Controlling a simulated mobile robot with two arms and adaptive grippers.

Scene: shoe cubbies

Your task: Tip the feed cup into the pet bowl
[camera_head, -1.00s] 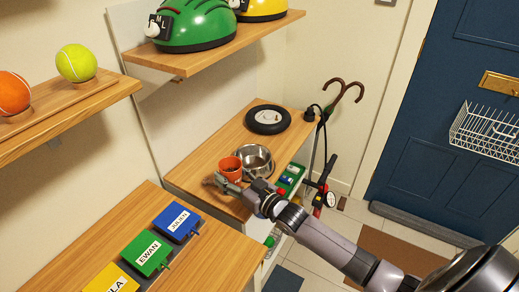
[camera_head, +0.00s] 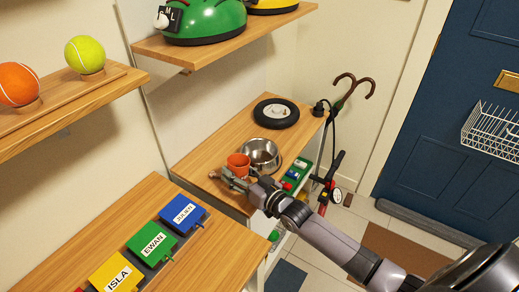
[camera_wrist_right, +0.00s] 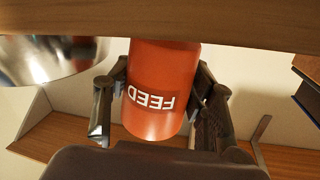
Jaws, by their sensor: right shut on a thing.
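The orange feed cup (camera_head: 238,162) is on the wooden shelf in the head view. In the right wrist view the cup (camera_wrist_right: 160,75) fills the middle, with its FEED label upside down in the picture. My right gripper (camera_head: 236,178) is shut on the cup, one finger on each side of it (camera_wrist_right: 157,105). The metal pet bowl (camera_head: 262,152) stands just beyond the cup, close beside it. Part of the bowl (camera_wrist_right: 45,62) also shows at the left in the right wrist view. What is inside the cup is hard to see. My left gripper is not in view.
A black-rimmed wheel (camera_head: 276,113) lies farther back on the same shelf (camera_head: 215,140). A green tray (camera_head: 297,172) sits lower at the right. Named boxes (camera_head: 153,243) stand on the nearer left shelf. An upper shelf with helmets (camera_head: 205,20) overhangs the back.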

